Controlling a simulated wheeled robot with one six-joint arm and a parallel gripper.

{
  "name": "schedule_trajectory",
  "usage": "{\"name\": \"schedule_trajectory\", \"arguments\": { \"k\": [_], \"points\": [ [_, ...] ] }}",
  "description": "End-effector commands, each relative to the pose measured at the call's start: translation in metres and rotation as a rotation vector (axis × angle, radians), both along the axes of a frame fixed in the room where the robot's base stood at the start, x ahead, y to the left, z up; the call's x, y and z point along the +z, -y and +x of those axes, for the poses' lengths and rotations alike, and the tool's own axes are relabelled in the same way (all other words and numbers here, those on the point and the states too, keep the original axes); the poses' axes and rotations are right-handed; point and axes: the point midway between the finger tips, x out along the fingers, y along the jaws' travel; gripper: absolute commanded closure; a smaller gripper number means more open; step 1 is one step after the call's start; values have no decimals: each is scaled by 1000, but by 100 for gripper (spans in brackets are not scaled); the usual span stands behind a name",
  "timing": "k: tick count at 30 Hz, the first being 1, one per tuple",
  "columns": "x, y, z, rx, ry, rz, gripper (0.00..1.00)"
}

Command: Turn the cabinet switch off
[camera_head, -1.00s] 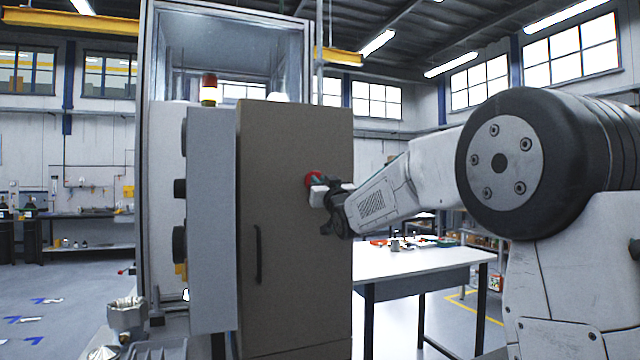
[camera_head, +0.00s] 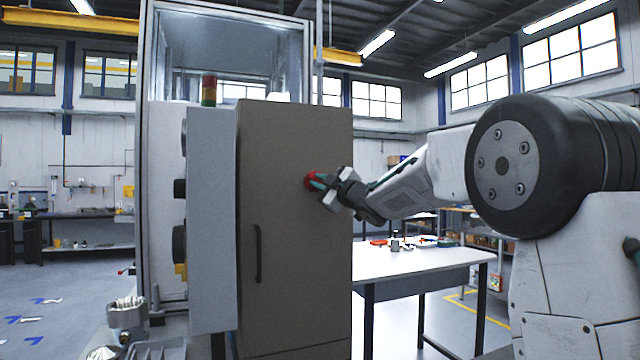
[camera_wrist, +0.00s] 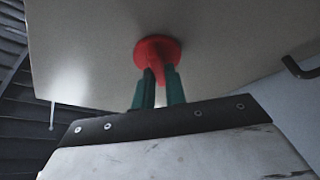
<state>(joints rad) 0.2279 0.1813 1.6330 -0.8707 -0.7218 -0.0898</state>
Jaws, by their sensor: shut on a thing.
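The cabinet (camera_head: 295,240) is a tall brown-grey box with a flat door. The red switch (camera_head: 312,181) sits on the upper right of that door. In the wrist view the red switch (camera_wrist: 157,52) is a round disc with a narrow grip, and the cabinet face (camera_wrist: 95,50) lies behind it. My gripper (camera_head: 322,183) reaches in from the right, its wrist rolled. In the wrist view the two green fingers of my gripper (camera_wrist: 158,82) are closed on the switch's grip. The fingertips partly hide the grip.
A black door handle (camera_head: 258,254) is at the cabinet's left side. A stack light (camera_head: 209,90) stands behind the cabinet. A white table (camera_head: 425,262) with small parts stands at the right behind my arm. Open floor lies at the left.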

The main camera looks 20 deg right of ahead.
Motion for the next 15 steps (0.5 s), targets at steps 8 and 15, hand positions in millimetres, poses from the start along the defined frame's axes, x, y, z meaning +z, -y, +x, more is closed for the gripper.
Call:
{"name": "schedule_trajectory", "arguments": {
  "k": [8, 15],
  "points": [
    [0, 0, 0, -1, 0, -262, 100],
    [0, 1, 0, -1, -2, -456, 100]
  ]
}}
